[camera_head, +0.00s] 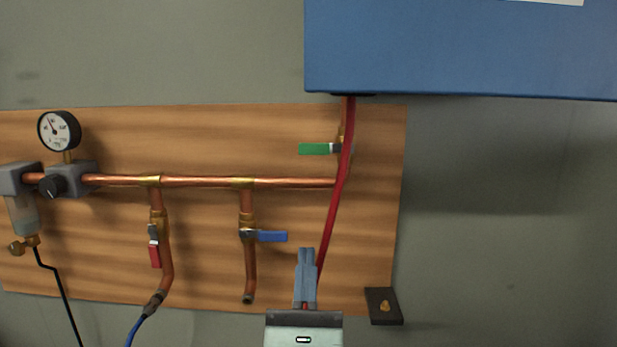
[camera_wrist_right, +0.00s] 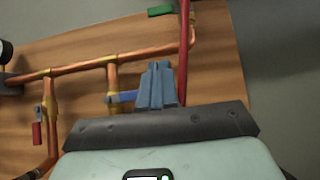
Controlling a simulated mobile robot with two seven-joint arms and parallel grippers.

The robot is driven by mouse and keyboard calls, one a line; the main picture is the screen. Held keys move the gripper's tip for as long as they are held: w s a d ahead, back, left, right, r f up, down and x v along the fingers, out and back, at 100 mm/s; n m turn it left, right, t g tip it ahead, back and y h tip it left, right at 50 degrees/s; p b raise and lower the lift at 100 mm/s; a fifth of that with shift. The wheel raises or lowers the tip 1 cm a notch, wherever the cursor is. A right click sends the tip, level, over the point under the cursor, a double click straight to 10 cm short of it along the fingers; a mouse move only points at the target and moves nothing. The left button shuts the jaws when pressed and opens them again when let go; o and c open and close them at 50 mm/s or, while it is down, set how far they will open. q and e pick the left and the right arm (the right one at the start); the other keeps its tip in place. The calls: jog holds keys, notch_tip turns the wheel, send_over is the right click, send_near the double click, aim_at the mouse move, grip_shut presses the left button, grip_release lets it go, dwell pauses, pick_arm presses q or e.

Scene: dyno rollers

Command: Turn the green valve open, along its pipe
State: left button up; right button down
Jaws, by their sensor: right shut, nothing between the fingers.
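The green valve handle (camera_head: 314,149) points left, crosswise to its short upright pipe (camera_head: 342,131), near the upper right of the wooden board. The red hose passes in front of part of that valve. The green handle also shows at the top edge in the right wrist view (camera_wrist_right: 160,11). My right gripper (camera_head: 306,252) is shut and empty. In the head view it appears below the green handle, in front of the board's lower part and beside the red hose. It also shows in the right wrist view (camera_wrist_right: 158,68). My left gripper is not in view.
The red hose (camera_head: 337,191) hangs from the blue box (camera_head: 450,55). A blue-handled valve (camera_head: 271,237) sits crosswise on its pipe, and a red-handled one (camera_head: 155,256) lies along its pipe. A gauge (camera_head: 59,131) stands at left. A dark bracket (camera_head: 384,305) is at lower right.

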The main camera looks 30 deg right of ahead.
aim_at(326, 148)
jog(key=p+x, duration=0.1)
jog(key=x, duration=0.3)
jog(key=r+p+x, duration=0.1)
jog(key=p+x, duration=0.1)
jog(key=x, duration=0.2)
jog(key=s+p+x, duration=0.1)
jog(key=x, duration=0.3)
jog(key=shift+a+r+p, duration=0.15)
jog(key=shift+a+p, duration=0.2)
jog(key=shift+r, duration=0.6)
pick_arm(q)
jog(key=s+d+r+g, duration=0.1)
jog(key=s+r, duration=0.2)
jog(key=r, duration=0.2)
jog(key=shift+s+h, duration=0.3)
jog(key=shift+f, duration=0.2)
